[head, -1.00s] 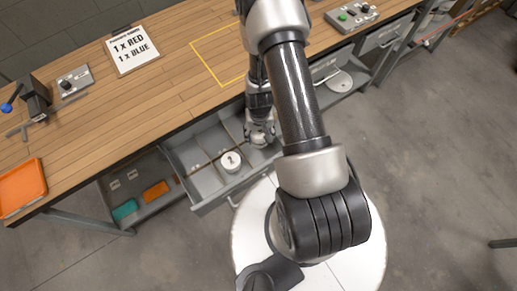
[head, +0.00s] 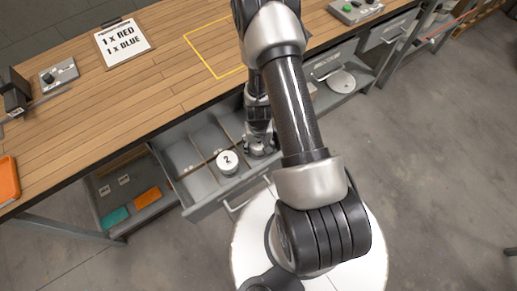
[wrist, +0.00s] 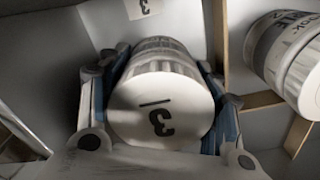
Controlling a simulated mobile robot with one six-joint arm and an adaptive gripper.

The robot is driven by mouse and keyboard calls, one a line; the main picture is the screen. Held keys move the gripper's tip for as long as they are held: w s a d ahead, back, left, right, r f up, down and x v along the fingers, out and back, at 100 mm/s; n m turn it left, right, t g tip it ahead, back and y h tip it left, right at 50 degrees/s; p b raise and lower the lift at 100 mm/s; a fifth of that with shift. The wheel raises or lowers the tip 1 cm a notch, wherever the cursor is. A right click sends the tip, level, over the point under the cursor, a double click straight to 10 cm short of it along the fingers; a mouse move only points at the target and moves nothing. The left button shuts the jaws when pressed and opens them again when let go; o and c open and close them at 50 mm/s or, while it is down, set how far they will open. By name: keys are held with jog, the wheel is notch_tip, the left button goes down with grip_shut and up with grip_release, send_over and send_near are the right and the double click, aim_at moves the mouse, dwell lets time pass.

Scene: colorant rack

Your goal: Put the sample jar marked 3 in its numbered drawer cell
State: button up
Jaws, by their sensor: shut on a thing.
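My gripper (wrist: 160,110) is shut on the sample jar marked 3 (wrist: 160,108), with a finger on each side of it in the wrist view. The jar's white lid shows an underlined 3. A card marked 3 (wrist: 143,8) lies in the drawer cell just beyond the jar. In the head view my gripper (head: 262,144) is down at the open drawer (head: 201,209), in a right-hand cell, and hides the jar there. I cannot tell whether the jar touches the cell floor.
A jar marked 2 (head: 227,162) stands in the neighbouring cell; a labelled jar (wrist: 288,55) shows at the right of the wrist view. Wooden dividers (wrist: 222,35) separate the cells. The wooden bench top (head: 130,95) lies above the drawer, with a sign (head: 124,42) on it.

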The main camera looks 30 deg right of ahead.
jog(key=shift+r, duration=0.1)
jog(key=shift+f, duration=0.25)
jog(key=o, duration=0.9)
jog(key=shift+r, duration=0.1)
